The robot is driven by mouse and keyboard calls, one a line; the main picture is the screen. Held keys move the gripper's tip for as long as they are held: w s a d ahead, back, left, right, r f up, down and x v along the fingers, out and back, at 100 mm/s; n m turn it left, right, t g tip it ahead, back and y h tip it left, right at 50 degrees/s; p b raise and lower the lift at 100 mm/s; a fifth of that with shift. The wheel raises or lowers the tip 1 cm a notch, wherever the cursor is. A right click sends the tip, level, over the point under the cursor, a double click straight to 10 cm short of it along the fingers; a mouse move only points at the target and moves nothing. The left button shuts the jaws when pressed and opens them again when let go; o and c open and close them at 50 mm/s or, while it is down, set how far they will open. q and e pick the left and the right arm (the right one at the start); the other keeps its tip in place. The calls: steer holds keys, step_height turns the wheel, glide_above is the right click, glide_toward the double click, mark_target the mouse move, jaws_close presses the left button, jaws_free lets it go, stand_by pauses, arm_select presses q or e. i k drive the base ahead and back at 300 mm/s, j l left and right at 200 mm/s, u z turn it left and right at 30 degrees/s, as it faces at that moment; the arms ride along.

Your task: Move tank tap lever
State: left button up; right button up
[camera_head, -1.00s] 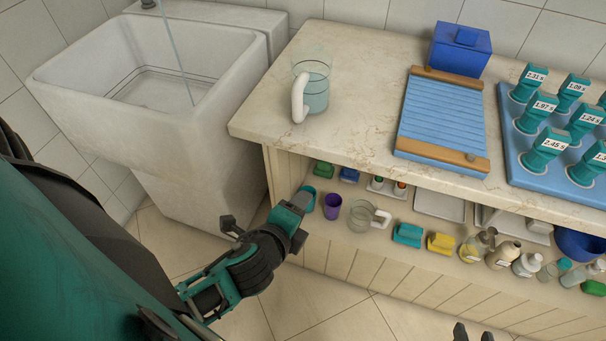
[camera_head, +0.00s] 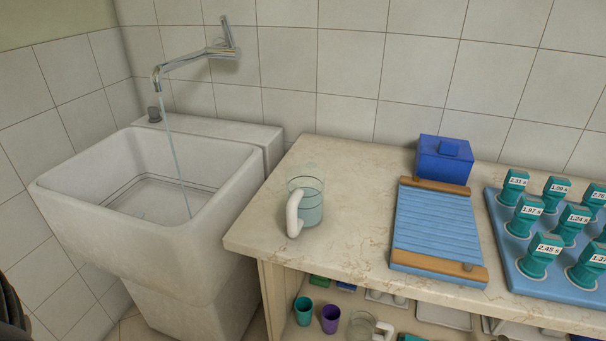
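The chrome tap (camera_head: 190,62) is on the tiled wall above the white sink (camera_head: 215,218). Its lever (camera_head: 227,31) stands up from the right end of the tap body, tilted slightly. A thin stream of water (camera_head: 176,150) runs from the spout down into the sink. Neither gripper shows in this view. A dark part of my own arm or body is at the lower left edge.
A glass jug (camera_head: 308,203) with a white handle and liquid stands on the counter (camera_head: 345,240), right of the sink. A blue ribbed board (camera_head: 437,227), a blue box (camera_head: 444,158) and a blue rack (camera_head: 513,257) of labelled teal items are further right. Cups sit on the shelf below.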

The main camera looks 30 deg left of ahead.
mark_target(232, 52)
steer(key=u, duration=1.4)
steer(key=j+z, duration=0.2)
steer(key=l, duration=0.1)
